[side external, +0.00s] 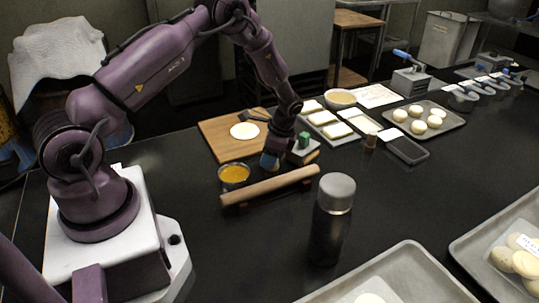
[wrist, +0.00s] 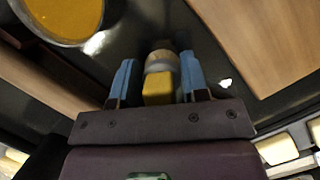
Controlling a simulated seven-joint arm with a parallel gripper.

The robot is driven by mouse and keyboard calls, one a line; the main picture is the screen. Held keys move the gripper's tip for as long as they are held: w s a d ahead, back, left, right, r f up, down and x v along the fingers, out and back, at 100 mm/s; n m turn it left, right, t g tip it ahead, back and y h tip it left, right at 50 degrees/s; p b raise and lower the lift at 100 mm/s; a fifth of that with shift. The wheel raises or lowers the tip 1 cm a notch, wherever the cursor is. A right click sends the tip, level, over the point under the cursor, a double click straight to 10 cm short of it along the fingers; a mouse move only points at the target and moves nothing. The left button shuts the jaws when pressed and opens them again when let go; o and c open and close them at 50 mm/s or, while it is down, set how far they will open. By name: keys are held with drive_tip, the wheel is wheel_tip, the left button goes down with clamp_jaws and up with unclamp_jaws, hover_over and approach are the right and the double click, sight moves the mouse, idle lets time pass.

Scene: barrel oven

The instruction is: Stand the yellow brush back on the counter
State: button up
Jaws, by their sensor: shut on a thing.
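My gripper (side external: 270,161) is low over the black counter (side external: 400,210), between the wooden board and the rolling pin, just right of the bowl of orange sauce (side external: 234,174). In the wrist view its two blue fingers (wrist: 159,82) are closed on the yellow brush (wrist: 158,90), one on each side. The brush shows a yellow body and a pale, rounded end pointing away from the gripper. In the side view the brush is mostly hidden by the fingers. I cannot tell whether its end touches the counter.
The wooden board (side external: 215,132) with a round of dough lies behind the gripper. The rolling pin (side external: 270,186) lies in front of it. A dark bottle with a grey lid (side external: 337,194) stands nearer the camera. Trays of dough (side external: 455,118) are at right.

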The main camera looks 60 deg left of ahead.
drive_tip(key=o, duration=1)
drive_tip(key=shift+c, duration=0.2)
drive_tip(key=v, duration=1.2)
drive_tip(key=s+d+r+n+t, duration=0.2)
drive_tip(key=s+d+r, duration=0.2)
drive_tip(key=s+r, duration=0.3)
drive_tip(key=s+d+r+n+t+h, duration=0.1)
drive_tip(key=s+d+r+n+t, duration=0.1)
drive_tip(key=s+d+r, duration=0.3)
drive_tip(key=s+d+r+n+t+h, duration=0.1)
drive_tip(key=s+d+r+n+t, duration=0.2)
drive_tip(key=s+r, duration=0.7)
drive_tip(key=shift+s+d+t, duration=0.3)
drive_tip(key=shift+d+t, duration=0.4)
drive_tip(key=shift+d, duration=0.45)
